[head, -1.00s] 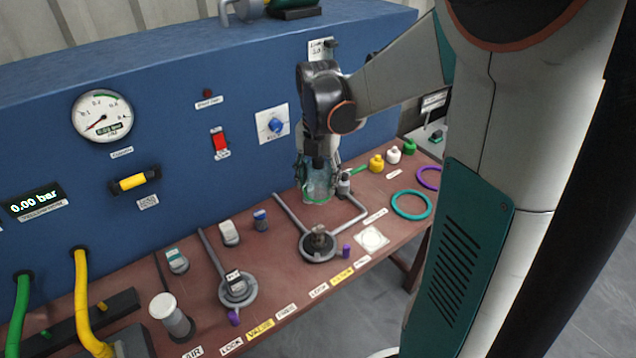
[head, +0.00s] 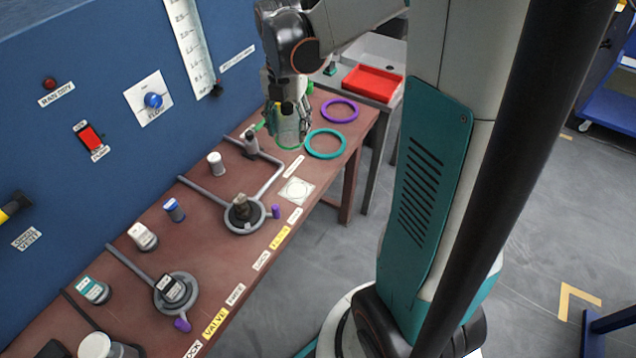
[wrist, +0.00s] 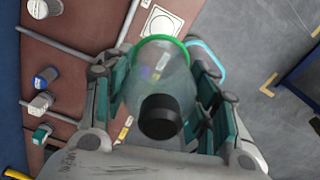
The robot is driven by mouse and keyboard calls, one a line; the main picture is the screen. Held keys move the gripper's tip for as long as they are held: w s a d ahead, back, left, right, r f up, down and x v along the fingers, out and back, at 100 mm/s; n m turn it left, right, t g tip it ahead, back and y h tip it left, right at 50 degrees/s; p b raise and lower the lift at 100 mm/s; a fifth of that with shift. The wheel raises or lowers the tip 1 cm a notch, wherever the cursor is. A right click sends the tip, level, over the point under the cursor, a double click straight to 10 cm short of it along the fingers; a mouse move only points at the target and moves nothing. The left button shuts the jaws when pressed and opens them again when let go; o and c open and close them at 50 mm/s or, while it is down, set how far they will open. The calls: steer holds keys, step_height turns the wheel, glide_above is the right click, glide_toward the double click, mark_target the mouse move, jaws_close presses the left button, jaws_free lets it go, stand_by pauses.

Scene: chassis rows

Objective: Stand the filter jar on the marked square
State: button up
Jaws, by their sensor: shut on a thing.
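The filter jar (head: 288,134) is a clear bowl with a green rim, and my gripper (head: 287,118) is shut on it. In the wrist view the jar (wrist: 160,72) sits between the finger pads, its green rim pointing away from my gripper and a black part near my palm. In the head view the rim is at the bottom. The marked square (head: 296,190) is a white plate with a circle on the bench; it lies in front of the jar and is bare. The wrist view shows the square (wrist: 163,20) just beyond the rim.
A grey pipe fitting (head: 251,143) stands left of the jar. A round grey base with a dark stub (head: 242,212) lies left of the square, with a purple lever. A teal ring (head: 326,143) and a purple ring (head: 340,110) lie to the right.

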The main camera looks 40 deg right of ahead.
steer(key=f+b, duration=0.2)
steer(key=f, duration=0.4)
steer(key=f+b, duration=0.2)
steer(key=f, duration=0.5)
steer(key=f+b, duration=0.3)
steer(key=f, duration=0.4)
steer(key=shift+d, duration=0.25)
steer(key=shift+f, duration=0.1)
steer(key=o, duration=1.1)
step_height(320, 180, up, 12)
steer(key=p, duration=0.4)
steer(key=shift+r, duration=0.2)
